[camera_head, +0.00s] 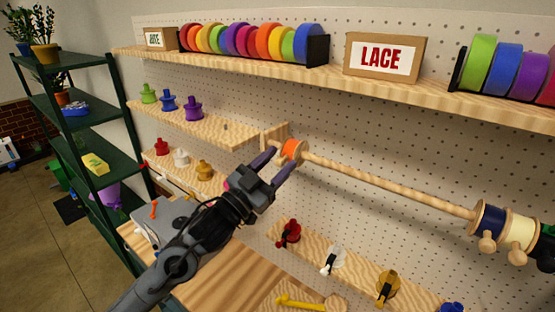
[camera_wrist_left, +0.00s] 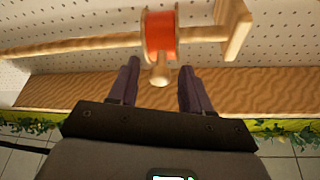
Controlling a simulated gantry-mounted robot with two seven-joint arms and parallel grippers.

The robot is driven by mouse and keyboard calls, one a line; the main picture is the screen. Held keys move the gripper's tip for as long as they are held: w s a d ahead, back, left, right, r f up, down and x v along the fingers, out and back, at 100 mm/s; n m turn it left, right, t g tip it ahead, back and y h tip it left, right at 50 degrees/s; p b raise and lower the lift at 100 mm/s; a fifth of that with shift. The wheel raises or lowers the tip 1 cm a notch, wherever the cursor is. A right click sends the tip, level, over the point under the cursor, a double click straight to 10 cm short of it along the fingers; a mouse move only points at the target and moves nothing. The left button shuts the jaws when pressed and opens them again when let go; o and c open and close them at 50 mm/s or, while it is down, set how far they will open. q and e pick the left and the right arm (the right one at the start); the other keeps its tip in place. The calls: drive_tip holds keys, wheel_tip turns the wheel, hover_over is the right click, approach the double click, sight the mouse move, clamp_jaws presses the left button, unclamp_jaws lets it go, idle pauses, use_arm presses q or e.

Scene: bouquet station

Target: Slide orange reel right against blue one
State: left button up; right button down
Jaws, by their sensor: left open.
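The orange reel (camera_head: 291,151) sits at the left end of a wooden rod (camera_head: 385,184), close to the rod's wooden end bracket (camera_head: 274,136). It also shows in the left wrist view (camera_wrist_left: 160,38), with a wooden knob (camera_wrist_left: 159,76) hanging below it. My left gripper (camera_head: 277,160) is open, its two purple fingers pointing at the reel. In the left wrist view its fingertips (camera_wrist_left: 159,68) are spread to either side of the knob, with no visible grip. The dark blue reel (camera_head: 488,218) is far right on the same rod, with a long bare stretch between the two.
A cream reel (camera_head: 521,232) sits just right of the blue one. A shelf above holds colourful rolls and a LACE box (camera_head: 384,57). A lower ledge (camera_head: 358,270) with small spools runs below the rod. Pegboard stands behind.

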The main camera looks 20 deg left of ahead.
use_arm(q)
drive_tip(key=shift+w+d, duration=0.1)
clamp_jaws()
idle(0.3)
